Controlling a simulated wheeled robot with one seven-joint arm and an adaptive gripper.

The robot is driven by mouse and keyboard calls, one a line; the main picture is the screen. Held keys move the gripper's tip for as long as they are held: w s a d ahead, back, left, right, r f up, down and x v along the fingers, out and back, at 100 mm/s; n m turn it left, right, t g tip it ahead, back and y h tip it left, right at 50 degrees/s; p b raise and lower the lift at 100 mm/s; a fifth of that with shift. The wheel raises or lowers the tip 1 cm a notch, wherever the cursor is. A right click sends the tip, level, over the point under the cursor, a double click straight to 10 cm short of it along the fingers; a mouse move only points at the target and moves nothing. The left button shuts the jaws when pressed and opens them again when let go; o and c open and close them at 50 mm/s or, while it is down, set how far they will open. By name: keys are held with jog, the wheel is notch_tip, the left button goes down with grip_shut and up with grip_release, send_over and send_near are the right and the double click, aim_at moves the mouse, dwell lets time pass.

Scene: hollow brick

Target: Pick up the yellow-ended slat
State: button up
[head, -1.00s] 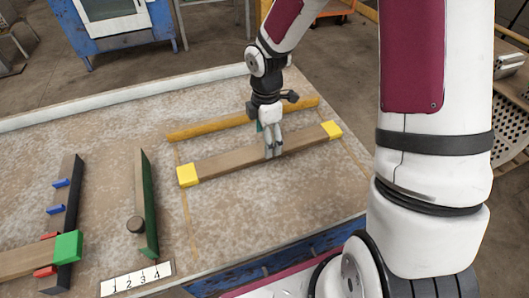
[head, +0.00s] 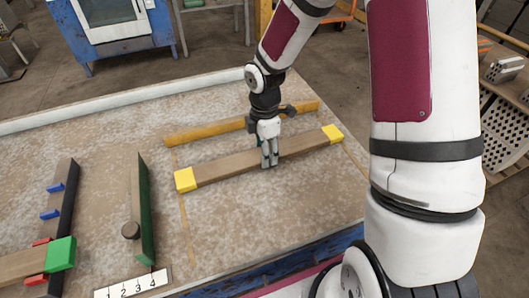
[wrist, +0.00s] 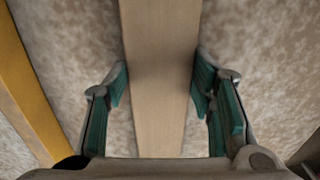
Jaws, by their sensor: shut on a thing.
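The yellow-ended slat (head: 222,165) is a long brown wooden bar with a yellow block at each end. It lies slantwise at the right part of the table in the head view. My gripper (head: 269,163) points down at the slat's middle and is shut on it. In the wrist view the slat (wrist: 160,60) runs between the green-padded fingers of my gripper (wrist: 160,85), one on each side. I cannot tell whether the slat's underside touches the table.
A yellow-orange strip (head: 215,130) lies behind the slat. To the left are a green-sided board (head: 145,220) with a dark knob, a dark rack with blue pegs (head: 65,200), and a green-ended slat (head: 60,254). A numbered strip (head: 132,284) lies at the front. A white rail (head: 120,98) edges the back.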

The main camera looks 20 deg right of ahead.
jog(key=shift+r, duration=0.1)
jog(key=shift+r+p, duration=0.4)
jog(key=shift+r, duration=0.2)
jog(key=shift+s+r+p, duration=0.3)
jog(key=shift+r+p, duration=0.05)
jog(key=shift+r, duration=0.3)
jog(key=shift+s+r+p, duration=0.25)
jog(key=shift+r+p, duration=0.1)
jog(key=shift+r, duration=0.25)
jog(key=s, duration=0.4)
jog(key=s+p, duration=0.1)
jog(key=s, duration=0.3)
jog(key=s+r+p, duration=0.1)
jog(key=s, duration=0.3)
jog(key=shift+s+r+p, duration=0.1)
jog(key=shift+s+p, duration=0.15)
jog(key=shift+p, duration=1.35)
jog(key=shift+s+p, duration=0.15)
jog(key=shift+p, duration=0.4)
